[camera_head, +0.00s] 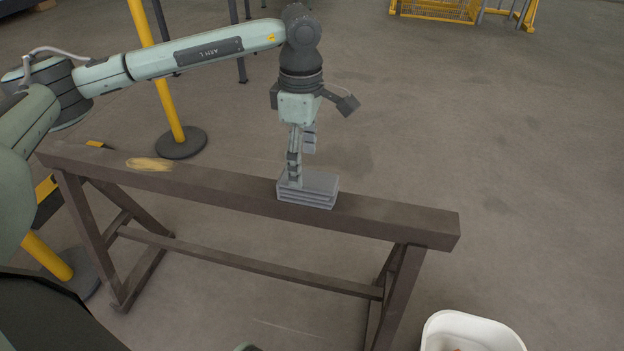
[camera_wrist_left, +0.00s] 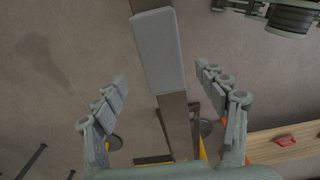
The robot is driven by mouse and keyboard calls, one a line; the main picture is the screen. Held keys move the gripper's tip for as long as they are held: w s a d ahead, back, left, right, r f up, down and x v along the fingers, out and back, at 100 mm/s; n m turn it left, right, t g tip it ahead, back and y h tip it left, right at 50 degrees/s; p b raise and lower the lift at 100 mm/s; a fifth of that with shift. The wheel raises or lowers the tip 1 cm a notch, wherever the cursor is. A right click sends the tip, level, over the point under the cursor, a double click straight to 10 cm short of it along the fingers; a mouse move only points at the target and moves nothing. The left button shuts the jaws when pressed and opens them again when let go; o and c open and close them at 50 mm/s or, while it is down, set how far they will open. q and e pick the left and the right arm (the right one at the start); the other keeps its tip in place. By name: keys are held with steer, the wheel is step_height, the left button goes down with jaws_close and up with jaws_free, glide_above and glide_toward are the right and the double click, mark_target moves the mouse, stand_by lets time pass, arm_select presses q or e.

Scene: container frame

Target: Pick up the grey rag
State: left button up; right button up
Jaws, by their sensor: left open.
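The grey rag (camera_head: 308,190) is a folded, layered block lying on top of the brown beam (camera_head: 400,222), right of the beam's middle. I cannot tell whether a finger touches the rag. My right gripper is not in view.
A yellow-tan patch (camera_head: 149,164) lies on the beam's left part. Yellow posts on dark round bases (camera_head: 182,142) stand behind and left of the trestle. A white bin (camera_head: 470,332) stands at the bottom right.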

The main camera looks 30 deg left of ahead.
mark_target(308, 179)
arm_select(q)
steer(key=f, duration=0.2)
steer(key=d+f, duration=0.1)
steer(key=f, duration=0.1)
steer(key=shift+s+f, duration=0.15)
steer(key=shift+f, duration=0.7)
steer(key=shift+d, duration=0.1)
steer(key=c, duration=1.3)
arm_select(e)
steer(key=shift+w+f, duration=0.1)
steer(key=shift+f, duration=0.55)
arm_select(q)
steer(key=shift+o, duration=0.2)
steer(key=shift+r, duration=0.15)
step_height(308, 179, up, 4)
steer(key=shift+r, duration=0.1)
steer(key=s+a+r, duration=0.5)
steer(key=s+r, duration=0.1)
steer(key=s, duration=0.4)
steer(key=shift+a+r+b, duration=0.3)
steer(key=shift+a+b, duration=0.1)
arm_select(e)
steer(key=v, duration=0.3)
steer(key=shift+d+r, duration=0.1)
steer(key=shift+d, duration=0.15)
